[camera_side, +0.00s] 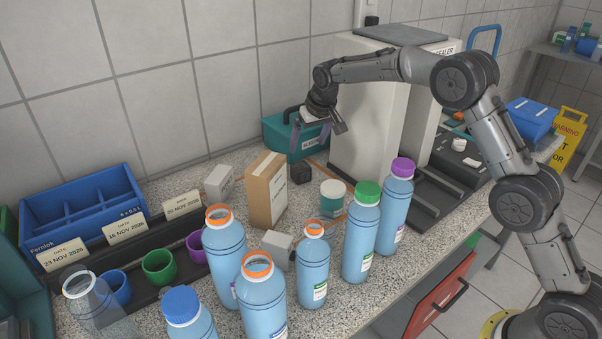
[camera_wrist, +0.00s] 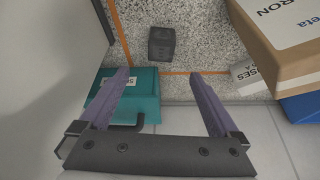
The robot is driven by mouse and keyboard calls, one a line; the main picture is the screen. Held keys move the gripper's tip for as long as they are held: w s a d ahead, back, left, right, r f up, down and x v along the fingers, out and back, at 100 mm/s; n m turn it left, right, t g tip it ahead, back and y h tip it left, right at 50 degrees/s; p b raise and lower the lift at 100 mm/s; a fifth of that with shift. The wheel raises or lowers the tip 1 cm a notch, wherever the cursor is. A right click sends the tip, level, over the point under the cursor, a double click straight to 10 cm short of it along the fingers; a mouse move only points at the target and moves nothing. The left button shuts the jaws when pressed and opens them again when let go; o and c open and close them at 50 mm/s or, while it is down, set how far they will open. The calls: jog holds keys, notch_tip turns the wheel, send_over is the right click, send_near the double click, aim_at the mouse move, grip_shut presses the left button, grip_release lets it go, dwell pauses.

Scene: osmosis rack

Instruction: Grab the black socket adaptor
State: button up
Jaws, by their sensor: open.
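The black socket adaptor is a small dark cube (camera_side: 301,172) on the speckled counter, right of a cardboard box. In the wrist view the cube (camera_wrist: 162,44) lies ahead of the fingertips, inside a corner of orange tape. My gripper (camera_side: 310,143) hangs above and slightly right of the cube in the side view, apart from it.
The cardboard box (camera_side: 267,192) stands close left of the cube. A teal case (camera_side: 290,136) is behind it and a tall white machine (camera_side: 366,130) to the right. A white-lidded jar (camera_side: 332,197) and several blue bottles (camera_side: 361,240) stand in front.

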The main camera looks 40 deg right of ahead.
aim_at(301, 165)
jog(key=x, duration=0.6)
jog(key=shift+x, duration=2.7)
jog(key=shift+s+a, duration=0.1)
jog(key=shift+s, duration=0.05)
jog(key=c, duration=1.5)
